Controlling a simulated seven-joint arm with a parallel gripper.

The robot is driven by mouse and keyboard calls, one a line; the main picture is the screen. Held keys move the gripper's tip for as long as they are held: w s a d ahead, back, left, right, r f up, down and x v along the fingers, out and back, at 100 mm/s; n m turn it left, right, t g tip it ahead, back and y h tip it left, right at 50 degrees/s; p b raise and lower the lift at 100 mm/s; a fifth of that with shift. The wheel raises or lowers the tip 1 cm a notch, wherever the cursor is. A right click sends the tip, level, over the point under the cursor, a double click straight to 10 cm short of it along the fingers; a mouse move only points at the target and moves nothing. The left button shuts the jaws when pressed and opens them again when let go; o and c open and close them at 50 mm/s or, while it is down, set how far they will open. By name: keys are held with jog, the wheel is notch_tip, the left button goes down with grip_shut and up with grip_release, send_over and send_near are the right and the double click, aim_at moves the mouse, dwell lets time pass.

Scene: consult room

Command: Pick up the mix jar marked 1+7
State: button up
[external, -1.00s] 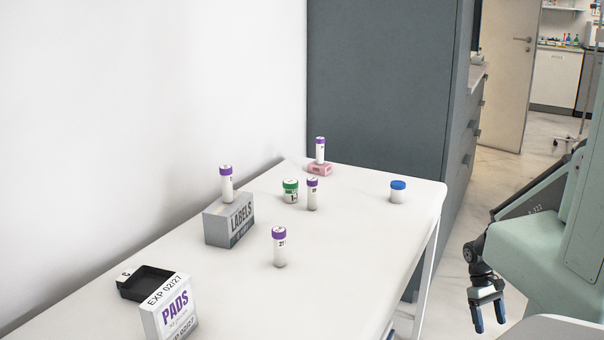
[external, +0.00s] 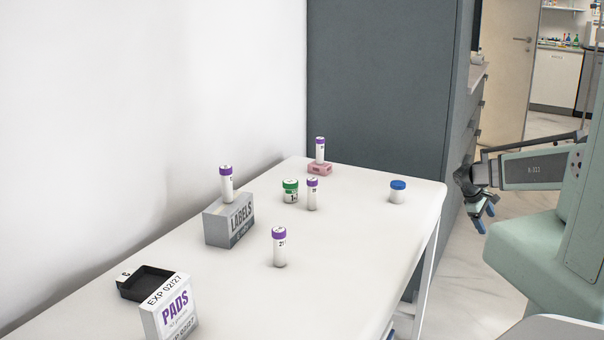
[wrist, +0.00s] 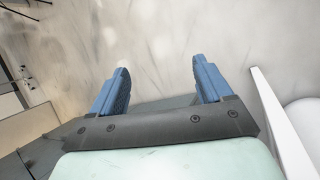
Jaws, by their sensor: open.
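A squat jar with a green lid (external: 291,191) stands upright on the white table, left of a purple-capped tube. Its label shows a "1"; the rest is too small to read. Another squat jar with a blue lid (external: 397,192) stands near the table's right edge; no marking shows on it. I cannot confirm which jar is marked 1+7. My gripper (external: 483,211) is off the table to the right, apart from both jars. In the wrist view its two blue fingers (wrist: 160,72) are spread and empty, over the floor.
Purple-capped tubes stand on the table (external: 350,240), at its middle (external: 279,247), beside the green-lidded jar (external: 312,194), on a grey LABELS box (external: 230,222) and on a pink block (external: 320,169). A black tray (external: 147,283) and PADS box (external: 169,308) are at front left. A grey cabinet (external: 385,90) stands behind.

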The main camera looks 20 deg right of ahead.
jog(key=w+d+r, duration=0.3)
jog(key=w+r, duration=0.1)
jog(key=w+a+r+n+t, duration=0.1)
jog(key=w+a+r, duration=0.45)
jog(key=a, duration=0.35)
jog(key=w+a+r+n+t+y, duration=0.1)
jog(key=w+a+r, duration=0.45)
jog(key=a, duration=0.25)
jog(key=w+a+r+n+t, duration=0.1)
jog(key=w+a+r+n, duration=0.1)
jog(key=w+a+r, duration=0.5)
notch_tip(320, 180, up, 8)
jog(key=n+g+y, duration=0.2)
jog(key=n+y, duration=0.3)
send_over(291, 181)
notch_tip(291, 181, down, 8)
jog(key=shift+w+d+r, duration=0.1)
jog(key=shift+d, duration=0.05)
jog(key=shift+a+f, duration=0.2)
jog(key=shift+f, duration=2.5)
jog(key=shift+c, duration=0.4)
